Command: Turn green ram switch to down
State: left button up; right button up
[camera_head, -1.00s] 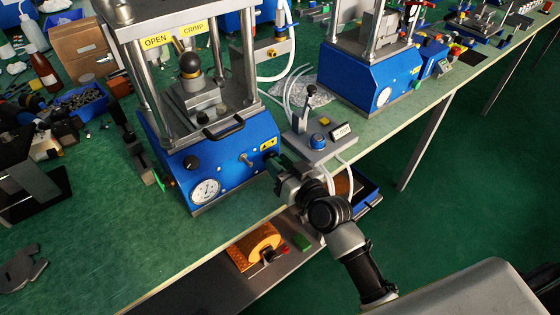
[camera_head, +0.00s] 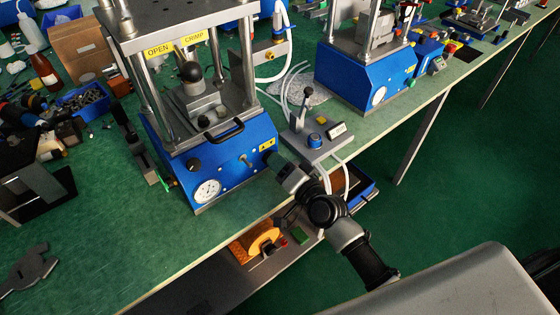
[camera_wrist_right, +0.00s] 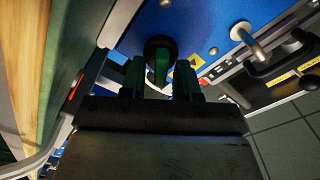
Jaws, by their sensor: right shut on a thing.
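The green ram switch (camera_wrist_right: 161,66) sits in a round black mount on the blue front of the press, in the right wrist view. Its handle lies between the two fingers of my right gripper (camera_wrist_right: 160,82), which is shut on it. In the head view my right gripper (camera_head: 277,160) is at the right end of the near blue press (camera_head: 222,160), just below a small yellow label (camera_head: 267,146). There the gripper and wrist hide the switch. My left gripper is not in view.
A pressure gauge (camera_head: 207,191) and a metal toggle (camera_head: 246,161) are on the same press front. A grey control box with a lever (camera_head: 313,142) stands close to the right. White hoses run below it. The front left bench top (camera_head: 130,235) is mostly clear.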

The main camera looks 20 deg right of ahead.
jog(key=shift+m, duration=0.5)
jog(key=o, duration=0.6)
jog(key=shift+c, duration=0.2)
jog(key=shift+d, duration=0.1)
jog(key=b+v, duration=0.1)
jog(key=v, duration=0.9)
jog(key=shift+s, duration=0.35)
jog(key=shift+d, duration=0.1)
